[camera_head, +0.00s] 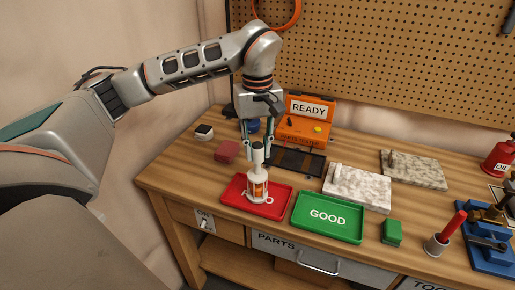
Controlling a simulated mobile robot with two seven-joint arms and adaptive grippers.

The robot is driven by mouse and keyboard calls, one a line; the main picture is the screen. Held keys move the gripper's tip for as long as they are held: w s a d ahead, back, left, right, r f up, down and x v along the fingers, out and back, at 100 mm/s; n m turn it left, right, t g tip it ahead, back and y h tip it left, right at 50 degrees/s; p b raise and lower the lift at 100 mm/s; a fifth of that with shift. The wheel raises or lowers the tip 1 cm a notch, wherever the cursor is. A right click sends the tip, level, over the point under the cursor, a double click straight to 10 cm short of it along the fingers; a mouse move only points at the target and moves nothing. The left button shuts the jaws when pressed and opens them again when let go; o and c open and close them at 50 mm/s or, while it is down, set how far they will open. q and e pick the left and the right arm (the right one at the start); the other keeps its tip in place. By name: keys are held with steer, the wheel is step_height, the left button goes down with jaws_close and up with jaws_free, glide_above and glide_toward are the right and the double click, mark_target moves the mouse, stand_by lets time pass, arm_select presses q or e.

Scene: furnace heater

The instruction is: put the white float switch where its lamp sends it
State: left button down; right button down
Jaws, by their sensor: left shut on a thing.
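The white float switch (258,186) is upright, with an orange-brown middle. My left gripper (257,150) is shut on its top from above. The switch is over the red tray (278,210) and hides part of that tray's lettering. I cannot tell whether its base touches the tray. The green tray (313,231), marked GOOD, lies just right of the red one. The orange parts tester (291,128) stands behind with a READY sign (309,109); a yellow round spot (318,129) shows on it. My right gripper is not in view.
A dark slotted tray (312,164) lies behind the trays. Pale stone slabs (358,187) lie to the right. A small red block (227,151), a green block (392,232), a cup with a red handle (437,244) and a blue vise (489,247) stand around. A pegboard (400,60) rises behind.

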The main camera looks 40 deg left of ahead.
arm_select(q)
steer(key=shift+f, duration=0.2)
steer(key=c, duration=1.7)
jaws_free()
steer(key=shift+r, duration=0.55)
step_height(320, 180, up, 11)
steer(key=shift+r, duration=0.1)
